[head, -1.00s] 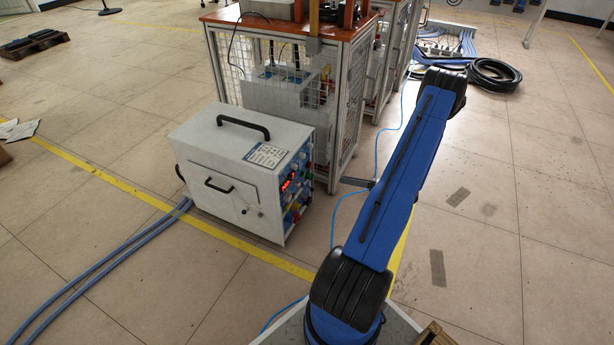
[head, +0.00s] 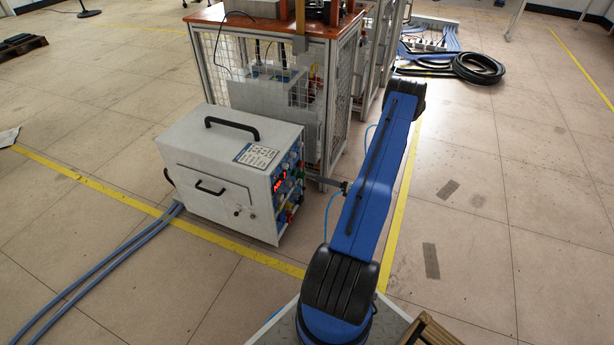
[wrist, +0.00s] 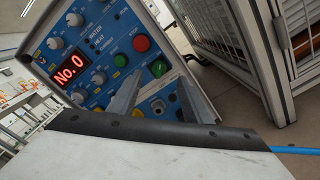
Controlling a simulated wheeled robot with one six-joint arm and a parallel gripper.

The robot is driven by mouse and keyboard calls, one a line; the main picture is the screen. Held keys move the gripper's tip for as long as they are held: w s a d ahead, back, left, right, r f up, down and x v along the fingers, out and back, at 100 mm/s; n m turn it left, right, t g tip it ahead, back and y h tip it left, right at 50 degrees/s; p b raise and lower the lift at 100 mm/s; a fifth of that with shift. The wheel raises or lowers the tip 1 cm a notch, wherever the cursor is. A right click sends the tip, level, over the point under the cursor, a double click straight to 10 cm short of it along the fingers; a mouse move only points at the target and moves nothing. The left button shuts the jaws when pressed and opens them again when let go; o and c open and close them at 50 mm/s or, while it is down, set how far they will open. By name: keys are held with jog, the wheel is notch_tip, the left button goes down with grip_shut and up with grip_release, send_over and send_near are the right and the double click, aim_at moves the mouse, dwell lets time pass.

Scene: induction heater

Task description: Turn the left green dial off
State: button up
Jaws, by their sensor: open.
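The induction heater (head: 213,150) is a white box with a black top handle, standing on the floor left of my arm. Its control panel (head: 287,190) faces right and is seen at a steep angle. In the wrist view the panel (wrist: 62,52) is tilted, with a lit red "No. 0" display and blue-grey knobs. I cannot tell which green dial is the left one. My gripper (wrist: 160,80) is open and empty, its fingers pointing at the panel, tips near the green control; contact is unclear.
A caged workbench (head: 275,20) with a brown top stands right behind the heater. A blue cable (wrist: 292,150) runs at the right in the wrist view. Grey-blue hoses (head: 95,270) lie on the floor at left. Open floor lies to the right.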

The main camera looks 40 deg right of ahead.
aim_at(302, 176)
jog(key=x, duration=0.8)
jog(key=shift+w, duration=0.2)
jog(key=shift+a, duration=0.15)
jog(key=c, duration=1.1)
